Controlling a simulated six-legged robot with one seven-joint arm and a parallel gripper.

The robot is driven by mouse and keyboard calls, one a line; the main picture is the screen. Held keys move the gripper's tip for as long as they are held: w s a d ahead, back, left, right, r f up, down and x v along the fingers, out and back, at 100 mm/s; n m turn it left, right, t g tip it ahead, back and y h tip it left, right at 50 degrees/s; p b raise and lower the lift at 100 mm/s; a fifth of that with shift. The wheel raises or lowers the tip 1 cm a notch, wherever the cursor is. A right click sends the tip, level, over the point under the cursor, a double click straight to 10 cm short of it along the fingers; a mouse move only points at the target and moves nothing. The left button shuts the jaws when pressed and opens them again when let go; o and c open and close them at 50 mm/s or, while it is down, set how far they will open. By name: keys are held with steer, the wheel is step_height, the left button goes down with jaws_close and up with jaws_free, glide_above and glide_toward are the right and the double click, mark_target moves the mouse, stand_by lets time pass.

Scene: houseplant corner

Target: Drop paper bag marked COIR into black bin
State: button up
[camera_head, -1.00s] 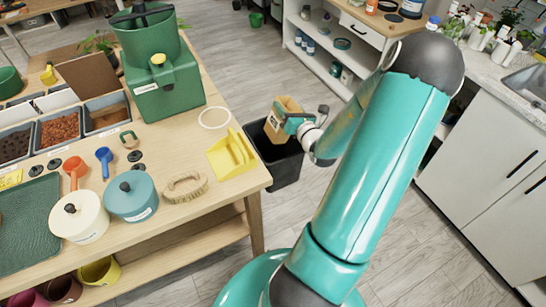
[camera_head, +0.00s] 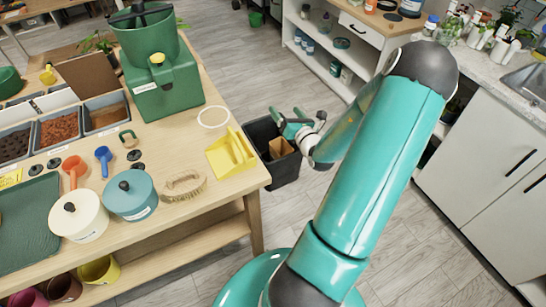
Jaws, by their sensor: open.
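The brown paper bag (camera_head: 280,147) is inside the black bin (camera_head: 284,173), below the rim, and only part of it shows. Its marking cannot be read from here. The bin stands on the floor beside the right end of the wooden bench. My gripper (camera_head: 287,122) is open and empty above the bin, apart from the bag. It hides part of the bin's far rim.
The wooden bench (camera_head: 180,150) at left holds a green machine (camera_head: 160,85), a yellow dustpan (camera_head: 231,154), a brush (camera_head: 185,186) and lidded pots. A white shelf unit (camera_head: 330,65) stands behind. White cabinets (camera_head: 480,160) stand at right. Floor between is clear.

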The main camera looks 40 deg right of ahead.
steer(key=v, duration=1.3)
steer(key=shift+s+a, duration=0.15)
steer(key=shift+s, duration=0.2)
steer(key=shift+s, duration=0.1)
